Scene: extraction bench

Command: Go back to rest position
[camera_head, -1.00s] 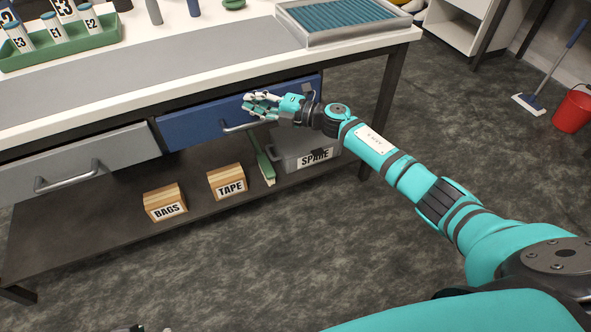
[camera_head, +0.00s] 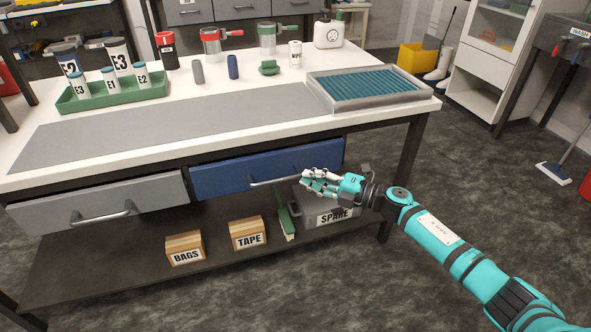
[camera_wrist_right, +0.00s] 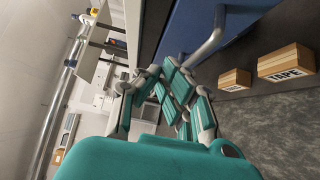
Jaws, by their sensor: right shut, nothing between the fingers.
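My right gripper (camera_head: 306,183) is shut and empty. It is in front of the blue drawer (camera_head: 225,177), at the right end of the drawer's bar handle (camera_head: 272,182). In the head view the fingers cover that end of the handle; I cannot tell whether they touch it. My right arm reaches in from the lower right. My left gripper is not in view.
The bench top (camera_head: 245,132) above carries a green tray (camera_head: 112,97) of bottles and a blue filter tray (camera_head: 318,80). Below, the shelf (camera_head: 120,272) holds a BAGS box (camera_head: 183,243), a TAPE box (camera_head: 246,229), a brush (camera_head: 285,222) and a SPARE bin (camera_head: 350,212). Floor in front is clear.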

